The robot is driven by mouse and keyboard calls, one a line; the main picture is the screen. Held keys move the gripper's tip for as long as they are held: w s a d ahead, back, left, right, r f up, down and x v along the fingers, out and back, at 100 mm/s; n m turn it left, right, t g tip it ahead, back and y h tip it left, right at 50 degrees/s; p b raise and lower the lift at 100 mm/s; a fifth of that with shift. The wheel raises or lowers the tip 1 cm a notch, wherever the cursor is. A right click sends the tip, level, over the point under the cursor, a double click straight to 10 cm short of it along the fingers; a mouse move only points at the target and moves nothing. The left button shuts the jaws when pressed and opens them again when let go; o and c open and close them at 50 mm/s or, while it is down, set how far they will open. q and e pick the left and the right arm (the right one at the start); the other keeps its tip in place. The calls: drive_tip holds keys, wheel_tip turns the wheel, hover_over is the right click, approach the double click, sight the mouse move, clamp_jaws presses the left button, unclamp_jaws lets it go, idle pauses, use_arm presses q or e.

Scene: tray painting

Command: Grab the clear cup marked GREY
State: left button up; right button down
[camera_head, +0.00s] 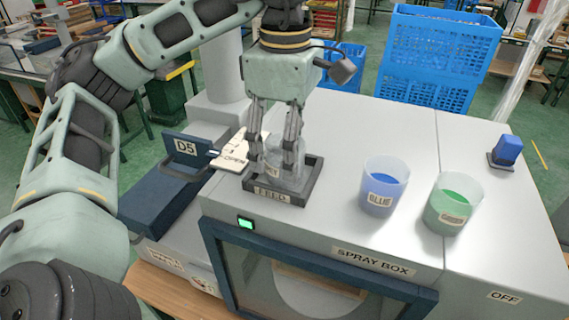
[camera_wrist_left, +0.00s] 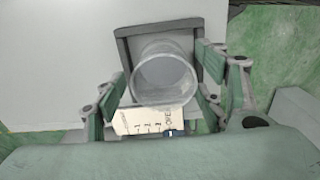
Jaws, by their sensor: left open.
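A clear cup (camera_head: 284,167) stands in the square dark FEED tray (camera_head: 315,182) on top of the spray box. Its label is mostly hidden by my fingers, so I cannot read it. My left gripper (camera_head: 275,165) points down over the cup, with its fingers around it. In the left wrist view the cup (camera_wrist_left: 164,78) shows its round rim between the two open fingers (camera_wrist_left: 166,92), with gaps on both sides. My right gripper is in neither view.
A BLUE cup (camera_head: 384,187) and a GREEN cup (camera_head: 452,204) stand to the right on the spray box (camera_head: 330,125). A blue switch (camera_head: 507,150) is at the far right.

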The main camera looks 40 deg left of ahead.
use_arm(q)
drive_tip(key=shift+c, duration=0.2)
drive_tip(key=c, duration=1.2)
drive_tip(key=shift+r, duration=0.15)
drive_tip(key=shift+c, duration=0.2)
